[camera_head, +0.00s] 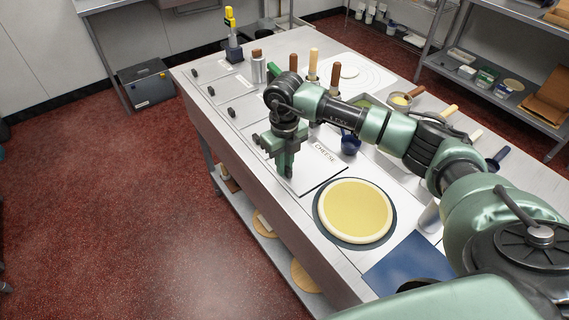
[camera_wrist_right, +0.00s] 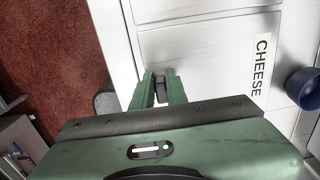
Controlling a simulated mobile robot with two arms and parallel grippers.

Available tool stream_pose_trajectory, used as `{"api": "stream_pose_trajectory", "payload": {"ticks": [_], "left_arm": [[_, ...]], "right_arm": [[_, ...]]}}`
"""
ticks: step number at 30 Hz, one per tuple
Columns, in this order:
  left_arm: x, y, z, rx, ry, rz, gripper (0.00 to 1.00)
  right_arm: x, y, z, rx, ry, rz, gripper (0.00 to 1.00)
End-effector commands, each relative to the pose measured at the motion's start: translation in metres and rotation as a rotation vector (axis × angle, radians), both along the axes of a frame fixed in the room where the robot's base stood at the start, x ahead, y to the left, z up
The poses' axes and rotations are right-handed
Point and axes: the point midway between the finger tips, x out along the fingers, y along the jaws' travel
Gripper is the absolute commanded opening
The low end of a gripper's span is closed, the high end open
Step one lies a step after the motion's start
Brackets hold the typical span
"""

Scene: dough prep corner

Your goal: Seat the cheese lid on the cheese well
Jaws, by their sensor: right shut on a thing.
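The cheese lid (camera_head: 312,170) is a flat pale metal panel with a CHEESE label, lying nearly flat at the prep counter's front edge. It also shows in the right wrist view (camera_wrist_right: 215,70), label to the right. My right gripper (camera_head: 286,168) points down over the lid's front-left part. Its fingers (camera_wrist_right: 160,90) are shut on a small dark knob of the lid. A dark line runs along the lid's near edge in the head view. The cheese well's opening is hidden under the lid, and I cannot tell how closely the lid sits on it. My left gripper is not in view.
A pale dough round (camera_head: 356,211) on a dark disc lies right of the lid. A blue cup (camera_head: 350,143) stands behind it. More lids with dark knobs (camera_head: 211,91) line the counter's left. A blue mat (camera_head: 408,266) lies near right. My right arm crosses the counter.

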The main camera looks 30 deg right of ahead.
Motion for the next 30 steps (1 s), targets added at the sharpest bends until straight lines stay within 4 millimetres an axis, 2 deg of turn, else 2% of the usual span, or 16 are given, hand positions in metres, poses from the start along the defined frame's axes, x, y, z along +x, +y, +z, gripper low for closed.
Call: {"api": "stream_pose_trajectory", "payload": {"ticks": [1,3,14,30], "left_arm": [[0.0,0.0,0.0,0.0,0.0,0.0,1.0],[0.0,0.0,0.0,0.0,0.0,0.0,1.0],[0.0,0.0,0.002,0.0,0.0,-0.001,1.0],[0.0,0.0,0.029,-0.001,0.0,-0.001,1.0]], "right_arm": [[0.0,0.0,-0.001,0.0,-0.001,0.0,0.22],[0.0,0.0,-0.001,0.0,0.0,0.0,0.4],[0.0,0.0,0.002,0.0,0.001,0.0,0.4],[0.0,0.0,0.045,0.0,-0.001,0.0,0.4]]}}
